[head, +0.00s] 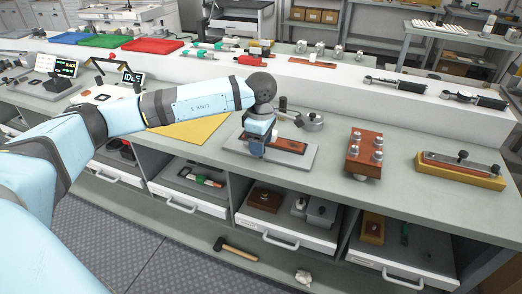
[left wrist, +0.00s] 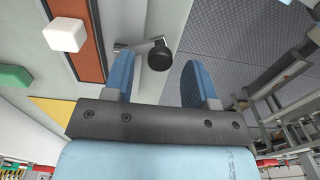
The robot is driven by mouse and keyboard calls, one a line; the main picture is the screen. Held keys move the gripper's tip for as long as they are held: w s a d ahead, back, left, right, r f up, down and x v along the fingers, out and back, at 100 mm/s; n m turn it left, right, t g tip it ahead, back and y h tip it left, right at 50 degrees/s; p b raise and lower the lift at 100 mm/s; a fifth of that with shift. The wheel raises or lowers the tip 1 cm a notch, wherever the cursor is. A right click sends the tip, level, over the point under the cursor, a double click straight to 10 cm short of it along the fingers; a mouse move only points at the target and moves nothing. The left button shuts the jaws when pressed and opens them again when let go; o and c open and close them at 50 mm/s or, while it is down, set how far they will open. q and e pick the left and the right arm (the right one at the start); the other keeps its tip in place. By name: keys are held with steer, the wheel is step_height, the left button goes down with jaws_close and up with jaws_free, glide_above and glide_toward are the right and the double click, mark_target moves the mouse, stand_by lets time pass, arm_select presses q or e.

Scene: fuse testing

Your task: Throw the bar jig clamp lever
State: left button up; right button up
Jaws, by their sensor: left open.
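The bar jig is a grey plate (head: 303,158) with a reddish-brown bar (head: 290,145) on it, near the middle of the bench in the head view. My left gripper (head: 257,151) points down over its front left part and hides some of it. In the left wrist view the clamp lever is a short metal arm (left wrist: 135,46) with a black knob (left wrist: 159,57) at its end. The knob shows between the open fingers of my left gripper (left wrist: 160,75), nearer the left finger. I cannot tell whether they touch. The brown bar (left wrist: 88,55) and a white block (left wrist: 65,35) lie left of the lever.
A brown block with metal posts (head: 365,152) and a yellow-based fixture (head: 460,172) stand to the right. A round metal piece (head: 312,122) is just behind the jig. A yellow mat (head: 195,128) lies left. Bench between jig and brown block is clear.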

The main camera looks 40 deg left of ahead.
arm_select(q)
steer(key=shift+f, duration=1.3)
steer(key=c, duration=0.9)
